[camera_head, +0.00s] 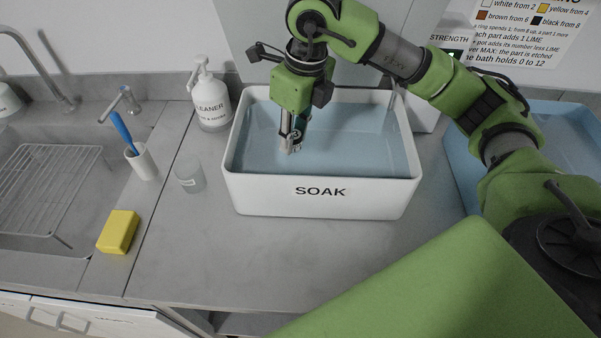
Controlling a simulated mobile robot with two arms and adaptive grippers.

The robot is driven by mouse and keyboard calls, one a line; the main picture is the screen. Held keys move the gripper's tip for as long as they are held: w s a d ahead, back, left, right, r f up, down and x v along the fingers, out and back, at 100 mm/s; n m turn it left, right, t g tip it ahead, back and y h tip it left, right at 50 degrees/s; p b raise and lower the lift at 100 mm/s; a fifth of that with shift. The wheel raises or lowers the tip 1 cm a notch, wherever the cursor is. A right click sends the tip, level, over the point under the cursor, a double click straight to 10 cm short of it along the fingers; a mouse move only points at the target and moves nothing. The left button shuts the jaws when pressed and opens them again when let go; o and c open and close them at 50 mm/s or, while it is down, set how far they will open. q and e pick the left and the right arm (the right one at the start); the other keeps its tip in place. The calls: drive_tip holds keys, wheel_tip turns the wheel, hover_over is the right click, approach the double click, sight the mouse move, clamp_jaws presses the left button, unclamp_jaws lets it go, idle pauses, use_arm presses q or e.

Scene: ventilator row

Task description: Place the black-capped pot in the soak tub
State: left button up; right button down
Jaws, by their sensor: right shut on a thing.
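The soak tub (322,190) is a white rectangular tub marked SOAK, with pale blue liquid inside. It stands on the grey counter at the centre. My right gripper (293,144) points down over the left part of the tub, inside its outline. It is shut on a small, dark, marked thing (294,134), apparently the pot. The fingers hide most of it, so I cannot make out a black cap. I cannot tell whether it touches the liquid. My left gripper is not in view.
A CLEANER bottle (211,104) and a small clear cup (190,176) stand left of the tub. A yellow sponge (119,232) and a white brush holder (143,161) sit near the sink rack (45,190). Another blue-filled tub (459,172) is at right. Counter in front is clear.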

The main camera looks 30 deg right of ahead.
sight(294, 152)
drive_tip(key=shift+w+f+m, duration=0.35)
drive_tip(key=shift+w+m, duration=0.1)
drive_tip(key=shift+m, duration=0.55)
drive_tip(key=f+p, duration=0.1)
drive_tip(key=f, duration=0.4)
drive_tip(key=shift+d+f, duration=0.15)
drive_tip(key=shift+d, duration=0.05)
drive_tip(key=shift+f, duration=0.6)
wheel_tip(294, 152, down, 4)
drive_tip(key=shift+r+p, duration=0.25)
drive_tip(key=shift+p, duration=0.15)
drive_tip(key=shift+a+f, duration=0.1)
drive_tip(key=shift+f, duration=0.05)
drive_tip(key=c, duration=1.7)
unclamp_jaws()
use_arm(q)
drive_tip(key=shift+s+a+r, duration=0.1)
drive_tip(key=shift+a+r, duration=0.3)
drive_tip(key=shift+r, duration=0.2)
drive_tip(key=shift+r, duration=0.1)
